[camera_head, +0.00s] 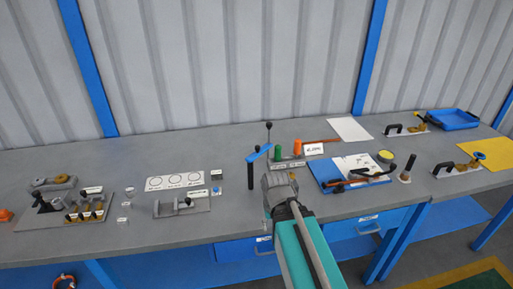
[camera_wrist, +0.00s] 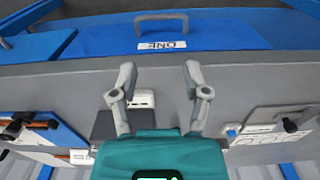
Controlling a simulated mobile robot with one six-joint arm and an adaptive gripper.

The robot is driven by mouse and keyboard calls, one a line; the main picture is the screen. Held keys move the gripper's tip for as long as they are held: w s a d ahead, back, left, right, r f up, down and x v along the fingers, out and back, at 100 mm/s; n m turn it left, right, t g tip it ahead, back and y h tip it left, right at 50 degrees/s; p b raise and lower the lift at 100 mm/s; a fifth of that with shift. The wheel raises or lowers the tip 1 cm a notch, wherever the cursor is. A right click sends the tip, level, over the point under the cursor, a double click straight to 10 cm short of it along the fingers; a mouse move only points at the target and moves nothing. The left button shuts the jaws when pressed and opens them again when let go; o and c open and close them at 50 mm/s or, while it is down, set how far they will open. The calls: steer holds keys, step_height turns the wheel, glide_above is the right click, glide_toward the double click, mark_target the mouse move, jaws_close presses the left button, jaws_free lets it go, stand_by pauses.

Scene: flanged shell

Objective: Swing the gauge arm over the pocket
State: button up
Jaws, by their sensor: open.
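A blue arm (camera_head: 260,153), which looks like the gauge arm, stands on the bench in the head view. A dark rod hangs down at its left end, and a thin post with a black knob (camera_head: 268,126) rises near its right end. My gripper (camera_head: 279,180) is just in front and to the right of the hanging rod, with no clear contact. In the wrist view my gripper (camera_wrist: 158,80) has its two fingers apart with nothing held between them. A white block (camera_wrist: 142,99) and a dark plate (camera_wrist: 108,126) show beyond the fingers. I cannot make out the pocket.
A blue tray (camera_head: 324,176) with papers and tools lies to the right. A grey fixture (camera_head: 176,208) and a white card with circles (camera_head: 175,181) lie to the left. A blue drawer (camera_wrist: 220,35) labelled ONE is under the bench edge. Bare bench lies left of the blue arm.

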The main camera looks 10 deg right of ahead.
mark_target(258, 146)
steer(key=w+r+n+p, duration=0.3)
steer(key=w+r+p, duration=2.1)
steer(key=w, duration=0.5)
steer(key=shift+d+r, duration=0.2)
steer(key=shift+d, duration=0.1)
steer(key=shift+f, duration=0.2)
step_height(258, 146, down, 13)
steer(key=b, duration=1.3)
steer(key=shift+f, duration=0.2)
